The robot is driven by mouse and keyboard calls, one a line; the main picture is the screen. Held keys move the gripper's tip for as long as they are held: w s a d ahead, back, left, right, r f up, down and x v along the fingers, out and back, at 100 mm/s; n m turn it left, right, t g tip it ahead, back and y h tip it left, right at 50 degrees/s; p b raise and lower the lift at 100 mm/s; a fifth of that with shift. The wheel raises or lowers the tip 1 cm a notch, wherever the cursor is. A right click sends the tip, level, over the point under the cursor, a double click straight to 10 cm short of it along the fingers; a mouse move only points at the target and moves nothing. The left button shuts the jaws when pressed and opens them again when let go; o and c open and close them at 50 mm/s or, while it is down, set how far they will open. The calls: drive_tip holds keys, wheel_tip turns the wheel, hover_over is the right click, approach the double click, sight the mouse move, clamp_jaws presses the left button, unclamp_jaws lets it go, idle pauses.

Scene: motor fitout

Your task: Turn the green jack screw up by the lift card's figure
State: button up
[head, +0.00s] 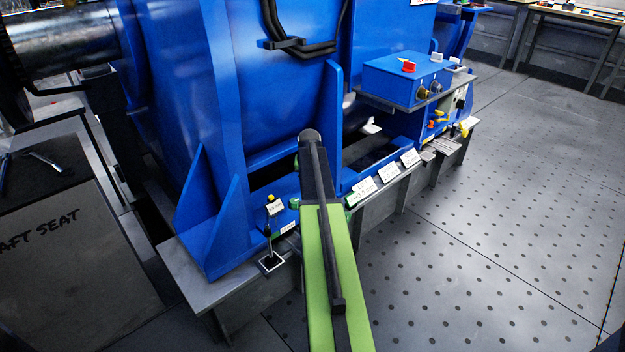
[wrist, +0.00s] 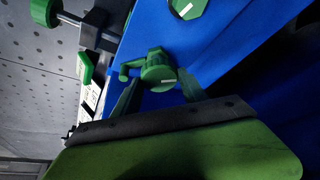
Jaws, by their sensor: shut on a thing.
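In the wrist view, my gripper (wrist: 158,88) has its two dark fingers on either side of a green jack screw (wrist: 157,70) and is shut on it. In the head view my arm covers the gripper and this screw. Several small white cards stand on the blue machine's base, one (head: 275,208) left of my arm and another (head: 363,187) right of it. Their print is too small to read, so I cannot tell which is the lift card.
Another green part with a white mark (wrist: 188,7) is at the top of the wrist view, and a green knob on a rod (wrist: 46,12) at its upper left. A blue control box (head: 405,78) juts out at right. The dotted floor (head: 490,220) at right is clear.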

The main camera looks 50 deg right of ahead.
drive_tip(key=m+g, duration=0.1)
drive_tip(key=m, duration=0.1)
drive_tip(key=m+g+h, duration=0.1)
drive_tip(key=m, duration=0.2)
drive_tip(key=shift+w+m, duration=0.15)
drive_tip(key=shift+m, duration=0.15)
drive_tip(key=shift+m+g, duration=0.8)
drive_tip(key=shift+m, duration=1.3)
drive_tip(key=o, duration=1.4)
